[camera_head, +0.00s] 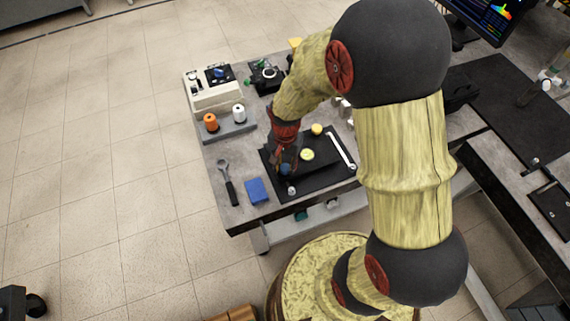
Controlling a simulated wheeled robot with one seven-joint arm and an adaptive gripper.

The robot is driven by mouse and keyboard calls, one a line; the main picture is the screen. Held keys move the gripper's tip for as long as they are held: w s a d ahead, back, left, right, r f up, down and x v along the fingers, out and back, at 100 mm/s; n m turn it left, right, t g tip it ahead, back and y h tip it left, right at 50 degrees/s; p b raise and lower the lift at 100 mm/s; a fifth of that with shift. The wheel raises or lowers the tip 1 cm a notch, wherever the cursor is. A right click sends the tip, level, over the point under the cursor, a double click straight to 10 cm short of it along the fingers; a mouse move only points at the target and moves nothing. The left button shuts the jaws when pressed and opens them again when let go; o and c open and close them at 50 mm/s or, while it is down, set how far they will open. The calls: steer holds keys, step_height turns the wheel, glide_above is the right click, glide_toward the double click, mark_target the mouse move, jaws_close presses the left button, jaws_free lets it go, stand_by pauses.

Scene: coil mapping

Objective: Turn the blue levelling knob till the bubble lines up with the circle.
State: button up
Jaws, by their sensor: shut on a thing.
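A dark levelling plate (325,143) lies on a black mat (315,184) on the grey table. The blue knob (285,169) is at its left front corner. My gripper (284,163) reaches down from above and is shut on the blue knob, partly covering it. A round yellow-green bubble level (307,154) sits near the middle of the plate. The bubble and its circle are too small to tell apart here. A yellow knob (317,129) stands at the back of the plate. A pale knob (291,190) shows at the front.
A wrench (342,151) lies along the mat's right side. An adjustable spanner (228,183) and a blue block (257,191) lie to the left. A beige instrument (213,93) and a grey tray (230,130) with orange and white spools stand behind.

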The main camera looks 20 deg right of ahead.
mark_target(285, 168)
steer(key=shift+n, duration=0.5)
steer(key=o, duration=1)
steer(key=shift+o, duration=0.7)
steer(key=shift+r, duration=0.1)
step_height(285, 168, up, 12)
steer(key=shift+s, duration=0.1)
